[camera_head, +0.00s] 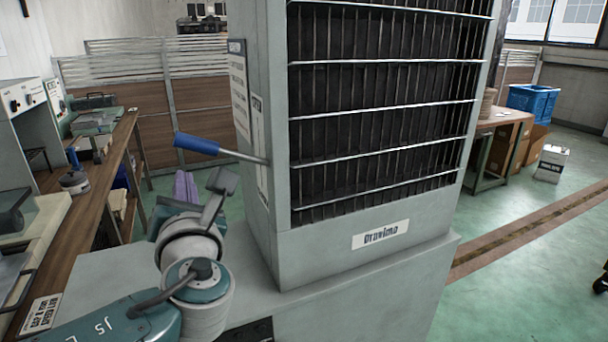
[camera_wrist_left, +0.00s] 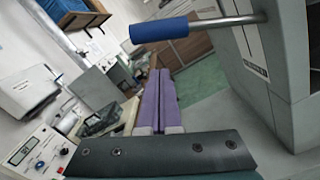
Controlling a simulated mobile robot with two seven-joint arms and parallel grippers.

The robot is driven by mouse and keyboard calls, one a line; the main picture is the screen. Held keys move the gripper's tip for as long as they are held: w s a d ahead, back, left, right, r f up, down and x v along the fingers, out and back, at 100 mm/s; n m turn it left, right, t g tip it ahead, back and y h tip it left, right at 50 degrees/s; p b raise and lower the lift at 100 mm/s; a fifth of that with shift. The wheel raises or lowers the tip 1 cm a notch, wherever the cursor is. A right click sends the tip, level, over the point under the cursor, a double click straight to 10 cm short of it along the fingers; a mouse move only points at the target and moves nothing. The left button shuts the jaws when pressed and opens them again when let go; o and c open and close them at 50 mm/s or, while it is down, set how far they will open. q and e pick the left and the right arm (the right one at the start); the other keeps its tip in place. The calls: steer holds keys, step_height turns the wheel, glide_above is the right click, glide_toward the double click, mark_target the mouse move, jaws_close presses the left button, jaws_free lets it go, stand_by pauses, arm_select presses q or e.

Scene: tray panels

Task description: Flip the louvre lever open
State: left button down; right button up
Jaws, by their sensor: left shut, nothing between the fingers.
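The louvre lever (camera_head: 196,143) has a blue grip on a metal rod. It sticks out to the left from the side of a grey louvred cabinet (camera_head: 270,245), its grip end slightly higher than its root. In the left wrist view the lever's blue grip (camera_wrist_left: 160,29) crosses the top, beyond the fingertips and apart from them. My left gripper (camera_head: 184,182) has purple fingers and is below the lever in the head view, partly hidden by my wrist. In the wrist view its fingers (camera_wrist_left: 160,75) are together with nothing between them. My right gripper is not in view.
The cabinet stands on a grey base (camera_head: 350,295). A wooden workbench (camera_head: 95,190) with instruments runs along the left. A table (camera_head: 500,125), a blue crate (camera_head: 533,100) and boxes stand at the right.

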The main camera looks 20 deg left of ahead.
arm_select(q)
steer(key=v, duration=1)
steer(key=shift+s+f, duration=0.25)
steer(key=shift+f, duration=0.1)
